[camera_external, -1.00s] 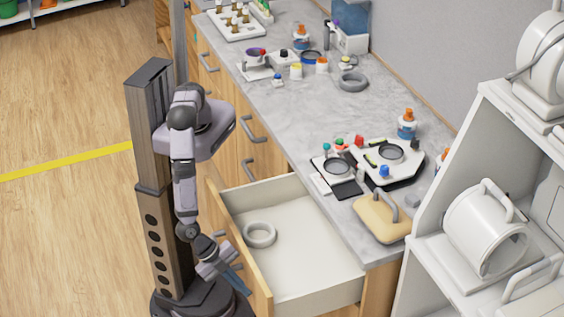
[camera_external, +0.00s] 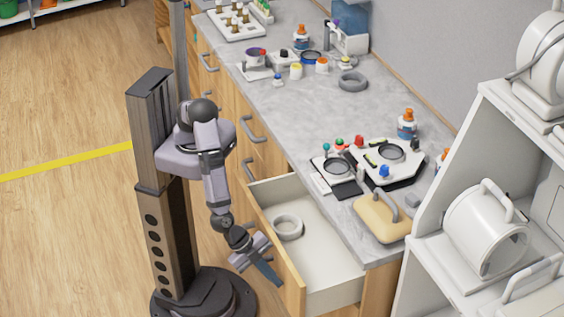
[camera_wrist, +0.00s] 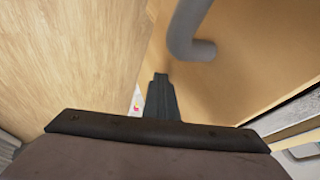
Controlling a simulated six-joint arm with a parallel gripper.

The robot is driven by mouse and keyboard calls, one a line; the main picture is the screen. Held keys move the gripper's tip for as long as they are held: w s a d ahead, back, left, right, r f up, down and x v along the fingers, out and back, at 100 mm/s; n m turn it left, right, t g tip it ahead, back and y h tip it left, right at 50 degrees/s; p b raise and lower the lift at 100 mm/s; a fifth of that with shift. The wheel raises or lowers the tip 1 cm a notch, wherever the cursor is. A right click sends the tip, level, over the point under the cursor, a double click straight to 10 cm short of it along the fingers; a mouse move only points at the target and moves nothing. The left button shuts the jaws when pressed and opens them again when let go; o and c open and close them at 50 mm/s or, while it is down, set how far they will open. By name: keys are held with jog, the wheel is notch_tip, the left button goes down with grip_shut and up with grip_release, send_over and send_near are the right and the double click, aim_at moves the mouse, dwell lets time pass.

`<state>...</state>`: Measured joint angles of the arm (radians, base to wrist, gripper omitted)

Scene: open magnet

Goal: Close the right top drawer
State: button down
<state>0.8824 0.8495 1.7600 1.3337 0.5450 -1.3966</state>
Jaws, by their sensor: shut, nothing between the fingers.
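The right top drawer (camera_external: 327,250) is partly open under the worktop's near end, with its wooden front panel (camera_external: 277,255) standing out from the cabinet. A grey ring (camera_external: 288,227) lies inside it. My gripper (camera_external: 270,275) is low at the outer face of the drawer front, and its fingers are shut and empty. In the wrist view the shut fingers (camera_wrist: 160,90) point toward a wooden panel, with a grey curved handle (camera_wrist: 190,32) just above and to the right. I cannot tell whether the fingers touch the panel.
The grey worktop (camera_external: 310,130) holds bottles, jars and a tray of instruments. A yellow pad with a grey handle (camera_external: 380,217) lies near its corner, above the drawer. White shelving (camera_external: 440,200) stands at the right. The wooden floor at the left (camera_external: 60,230) is clear.

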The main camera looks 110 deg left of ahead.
jog(key=w+a+b, duration=0.5)
jog(key=w+a, duration=0.7)
jog(key=shift+s+d+b, duration=0.15)
jog(key=shift+b, duration=0.2)
jog(key=shift+s+d+f+b, duration=0.15)
jog(key=shift+s+d+b, duration=0.25)
jog(key=shift+d+b, duration=0.1)
jog(key=shift+s+d+f+b, duration=0.1)
jog(key=shift+s+d+b, duration=0.75)
jog(key=shift+s+d, duration=0.05)
jog(key=v, duration=1)
jog(key=shift+r, duration=0.2)
